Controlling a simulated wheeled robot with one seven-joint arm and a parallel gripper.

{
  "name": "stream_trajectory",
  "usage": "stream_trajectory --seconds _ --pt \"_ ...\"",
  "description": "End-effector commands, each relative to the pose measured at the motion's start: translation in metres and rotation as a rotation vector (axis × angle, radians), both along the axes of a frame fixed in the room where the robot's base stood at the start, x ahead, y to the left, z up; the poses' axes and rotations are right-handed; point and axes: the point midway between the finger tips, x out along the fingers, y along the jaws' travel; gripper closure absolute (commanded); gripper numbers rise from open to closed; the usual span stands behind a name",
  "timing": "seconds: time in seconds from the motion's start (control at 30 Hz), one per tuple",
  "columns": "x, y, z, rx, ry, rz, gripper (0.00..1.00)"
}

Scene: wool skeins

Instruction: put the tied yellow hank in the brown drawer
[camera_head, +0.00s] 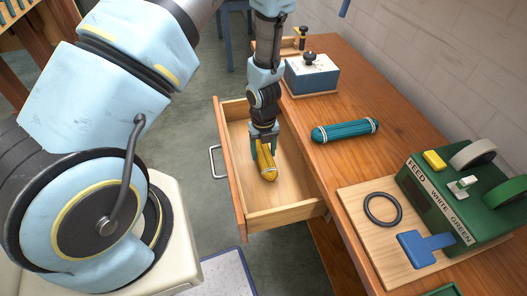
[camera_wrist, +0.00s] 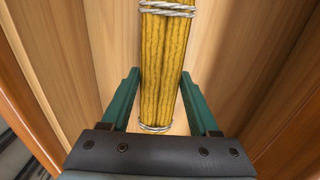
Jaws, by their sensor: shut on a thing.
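The tied yellow hank (camera_head: 266,163) is in my gripper (camera_head: 264,145), within the walls of the open brown drawer (camera_head: 240,190). In the wrist view the hank (camera_wrist: 163,70) runs lengthwise between the two green fingers of my gripper (camera_wrist: 158,100), with pale ties near both ends. The drawer's wooden inside (camera_wrist: 75,50) fills the background there. I cannot tell whether the hank touches the drawer floor. The drawer is pulled out to the left of the bench, and no other thing shows inside it.
A teal hank (camera_head: 345,131) lies on the wooden bench (camera_head: 385,165). A white and blue box with a knob (camera_head: 311,73) stands behind it. A green machine (camera_head: 450,200), a black ring (camera_head: 382,208) and a blue paddle (camera_head: 424,247) are at the right. The drawer's metal handle (camera_head: 213,163) faces left.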

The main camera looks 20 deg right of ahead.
Motion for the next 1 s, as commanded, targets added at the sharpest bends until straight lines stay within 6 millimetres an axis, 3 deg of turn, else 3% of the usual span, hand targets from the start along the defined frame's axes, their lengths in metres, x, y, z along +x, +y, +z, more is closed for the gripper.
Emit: stream_trajectory --seconds 0.6,0.63,0.87,1.0 --pt "0.0 0.001 -0.012 0.001 0.001 0.001 1.0" --pt "0.0 0.001 -0.012 0.001 0.001 0.001 0.36" --pt "0.0 0.0 -0.012 0.001 0.001 0.001 0.11" --pt "0.0 0.0 -0.012 0.0 0.001 0.001 0.09"
